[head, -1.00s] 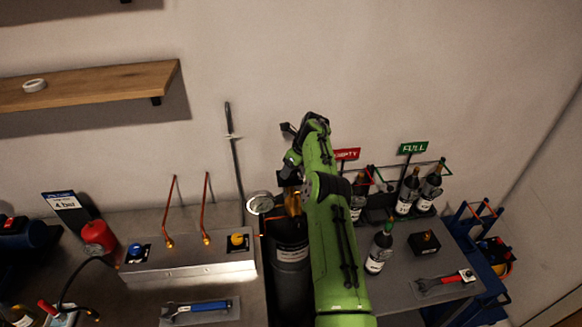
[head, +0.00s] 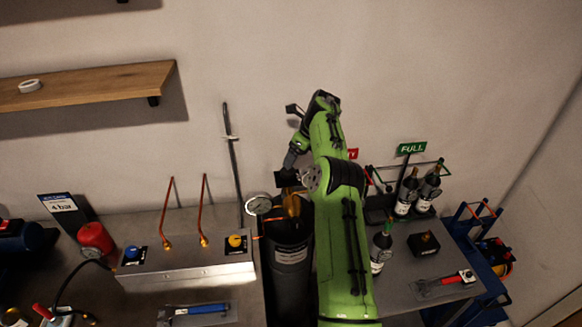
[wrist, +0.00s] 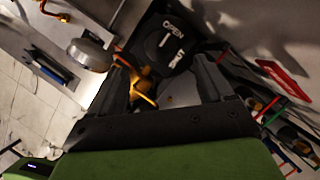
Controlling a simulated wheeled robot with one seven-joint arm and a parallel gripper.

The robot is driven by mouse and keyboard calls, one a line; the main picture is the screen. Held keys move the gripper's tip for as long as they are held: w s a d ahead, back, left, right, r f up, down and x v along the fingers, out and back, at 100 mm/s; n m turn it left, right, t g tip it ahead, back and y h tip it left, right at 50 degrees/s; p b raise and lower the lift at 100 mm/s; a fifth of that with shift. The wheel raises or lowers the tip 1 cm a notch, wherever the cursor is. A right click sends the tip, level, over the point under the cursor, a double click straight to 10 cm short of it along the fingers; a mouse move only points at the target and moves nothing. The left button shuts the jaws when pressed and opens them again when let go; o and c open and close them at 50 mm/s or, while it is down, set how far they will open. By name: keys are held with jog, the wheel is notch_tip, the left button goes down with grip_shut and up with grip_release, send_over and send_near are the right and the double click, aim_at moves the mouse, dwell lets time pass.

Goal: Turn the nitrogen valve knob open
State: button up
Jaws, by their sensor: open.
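The nitrogen cylinder (head: 291,268) stands dark and upright beside the bench, with a pale label, a brass valve (head: 293,207) and a round gauge (head: 258,205) on its left. In the wrist view the black valve knob (wrist: 163,42) faces me, marked OPEN and SHUT with a pale bar between the words. My gripper (wrist: 160,66) is open, one finger on each side of the view, with the knob just past and between the tips. I cannot tell whether the fingers touch it. In the head view my gripper (head: 284,180) is just above the valve, and the knob is not clear there.
A metal manifold (head: 190,272) with blue and yellow knobs and copper tubes lies left of the cylinder. The gauge (wrist: 90,54) is close to my left finger. A right-hand table holds bottles (head: 405,193), a black box (head: 424,243) and a wrench (head: 446,282).

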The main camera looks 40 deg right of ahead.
jog(key=p+v, duration=0.1)
jog(key=v, duration=0.7)
jog(key=shift+w, duration=0.15)
jog(key=s+a+r+n+h+b, duration=0.1)
jog(key=a+r+n+b, duration=0.1)
jog(key=a+r+n, duration=0.4)
jog(key=s+a+r+n+h+b, duration=0.1)
jog(key=a+n, duration=0.3)
jog(key=a, duration=0.3)
jog(key=s+a+r+n+b, duration=0.2)
jog(key=s+a+n+b, duration=0.1)
jog(key=s+a+n, duration=0.6)
jog(key=s+a+f+n+b, duration=0.1)
jog(key=s+a+f+n, duration=0.2)
jog(key=s, duration=0.4)
jog(key=s+a+f+n+b, duration=0.1)
jog(key=s+a+f+n, duration=0.1)
jog(key=s+f+n, duration=0.3)
jog(key=s+a+f+n+t+b, duration=0.1)
jog(key=s+a+f+n, duration=0.2)
jog(key=s, duration=0.8)
jog(key=shift+a+f+n, duration=0.35)
jog(key=shift+f+n, duration=0.3)
jog(key=shift+n, duration=0.35)
